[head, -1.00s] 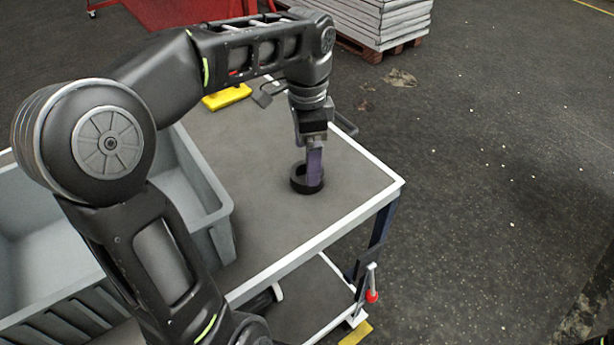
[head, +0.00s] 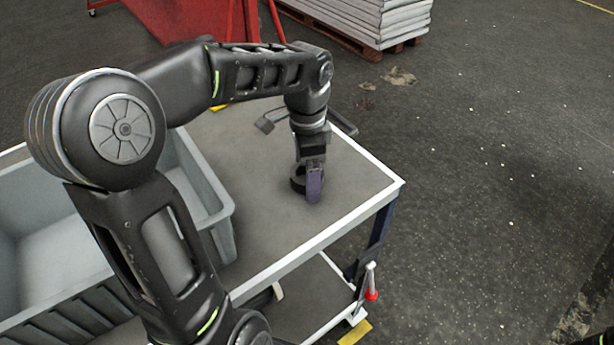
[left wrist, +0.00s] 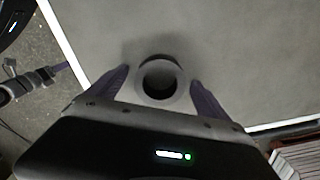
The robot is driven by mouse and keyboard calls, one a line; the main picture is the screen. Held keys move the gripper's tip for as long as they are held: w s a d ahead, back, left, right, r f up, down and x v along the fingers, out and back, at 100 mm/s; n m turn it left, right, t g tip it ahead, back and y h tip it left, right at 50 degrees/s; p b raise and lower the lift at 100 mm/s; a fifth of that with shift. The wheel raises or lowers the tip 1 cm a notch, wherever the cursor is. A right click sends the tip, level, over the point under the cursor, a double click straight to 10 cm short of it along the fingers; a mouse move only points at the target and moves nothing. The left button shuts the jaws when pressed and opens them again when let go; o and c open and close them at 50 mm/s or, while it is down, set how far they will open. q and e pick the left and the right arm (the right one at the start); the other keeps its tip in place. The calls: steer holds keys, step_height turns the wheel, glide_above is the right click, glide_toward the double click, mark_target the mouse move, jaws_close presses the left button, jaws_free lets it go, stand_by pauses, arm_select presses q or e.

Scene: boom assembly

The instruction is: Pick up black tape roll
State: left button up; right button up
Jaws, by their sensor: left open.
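The black tape roll (head: 296,182) lies on the cart's grey top, partly hidden behind my left gripper in the head view. My left gripper (head: 313,190) points down at it, with one finger in front of the roll. In the left wrist view the roll (left wrist: 160,80) sits between the two spread fingers of the gripper (left wrist: 158,85), its round hole facing the camera. The gripper is open, with a finger on each side of the roll. Small gaps show between the fingers and the roll.
The cart top (head: 255,220) with a white rim is mostly clear around the roll. A grey crate (head: 222,215) stands at its left. A dark handle-like item (head: 335,125) lies behind the gripper, and a yellow item (head: 222,107) is mostly hidden by my arm.

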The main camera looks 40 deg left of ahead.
arm_select(q)
steer(key=shift+c, duration=0.4)
steer(key=c, duration=1.4)
step_height(320, 180, up, 7)
step_height(320, 180, up, 3)
steer(key=shift+r+p, duration=0.1)
steer(key=shift+p, duration=0.55)
